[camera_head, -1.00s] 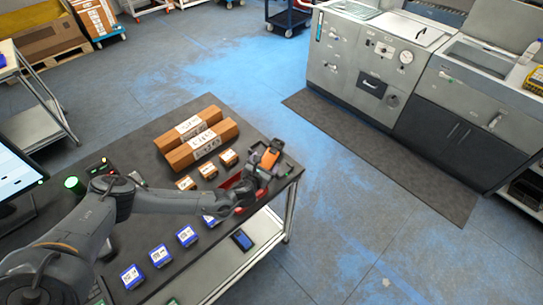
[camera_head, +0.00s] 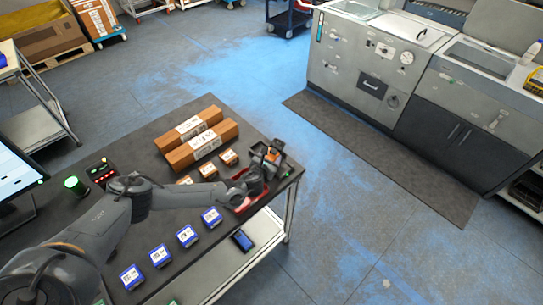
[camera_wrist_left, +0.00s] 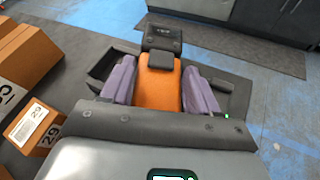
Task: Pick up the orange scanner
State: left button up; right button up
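The orange scanner (camera_wrist_left: 158,88) with a dark head stands in a dark holder (camera_wrist_left: 233,95) at the table's right end. In the head view the scanner (camera_head: 271,155) is small and partly hidden by my left gripper (camera_head: 262,168). In the left wrist view the purple finger pads of my left gripper (camera_wrist_left: 160,85) lie on both sides of the scanner's orange body, very close to it. I cannot tell whether they press on it. My right gripper is not in view.
Two long cardboard boxes (camera_head: 205,148) and several small cartons lie left of the scanner. A red tray (camera_head: 243,200) is beneath my left wrist. Several blue-edged boxes (camera_head: 187,236) line the table's front. A monitor (camera_head: 12,180) stands at the left.

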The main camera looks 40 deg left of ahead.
pick_arm(q)
jog(key=c, duration=0.6)
jog(key=shift+r, duration=0.1)
